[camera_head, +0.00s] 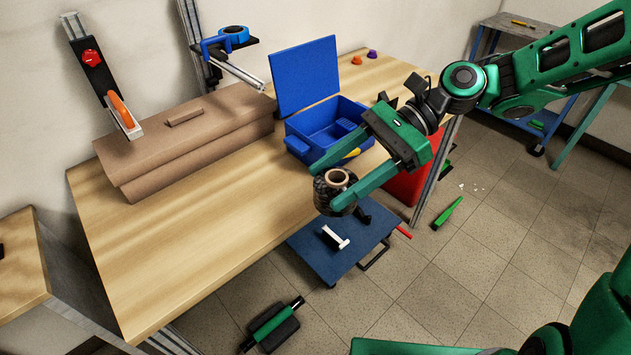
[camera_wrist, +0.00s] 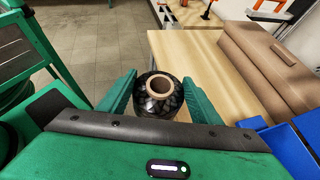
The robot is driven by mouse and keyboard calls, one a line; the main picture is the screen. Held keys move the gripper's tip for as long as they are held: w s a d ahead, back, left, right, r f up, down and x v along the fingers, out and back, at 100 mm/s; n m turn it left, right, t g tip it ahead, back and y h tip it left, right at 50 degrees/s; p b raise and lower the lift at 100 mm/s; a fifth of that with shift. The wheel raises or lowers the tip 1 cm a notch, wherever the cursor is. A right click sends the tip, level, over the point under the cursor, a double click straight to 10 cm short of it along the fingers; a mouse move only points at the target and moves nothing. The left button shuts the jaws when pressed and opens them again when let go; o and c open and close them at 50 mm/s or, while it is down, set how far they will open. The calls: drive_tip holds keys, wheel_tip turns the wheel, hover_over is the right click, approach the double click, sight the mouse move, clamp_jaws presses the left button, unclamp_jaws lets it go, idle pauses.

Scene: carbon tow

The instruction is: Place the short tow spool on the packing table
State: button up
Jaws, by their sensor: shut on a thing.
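The short tow spool (camera_head: 336,193) is a squat black woven roll with a tan cardboard core. My gripper (camera_head: 340,194) is shut on it, one green finger on each side. In the head view the spool is held upright at the front right edge of the wooden packing table (camera_head: 200,240), with the blue platform behind it lower down. In the wrist view the spool (camera_wrist: 158,95) sits between the green fingertips, its open core facing up. The table (camera_wrist: 190,60) lies beyond it. I cannot tell whether the spool touches the table.
An open blue bin (camera_head: 320,125) stands on the table near my gripper. Brown cardboard (camera_head: 190,135) lies along the back. A blue wheeled platform (camera_head: 345,250) with a white-and-black item stands beside the table. The table's left and front middle are clear.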

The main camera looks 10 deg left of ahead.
drive_tip(key=w+d+f+m+t+h, duration=0.3)
drive_tip(key=w+d+m+t, duration=0.6)
drive_tip(key=w+d, duration=0.6)
drive_tip(key=w+d+f+m+t+h, duration=0.3)
drive_tip(key=w+d+f+m+t, duration=0.3)
drive_tip(key=w+d+m, duration=0.5)
drive_tip(key=w+d+t, duration=0.2)
drive_tip(key=w+d, duration=0.2)
drive_tip(key=d, duration=0.1)
drive_tip(key=shift+w+f+m+t+h, duration=0.2)
drive_tip(key=shift+w+m+t+h, duration=0.1)
drive_tip(key=shift+m+t+h, duration=0.1)
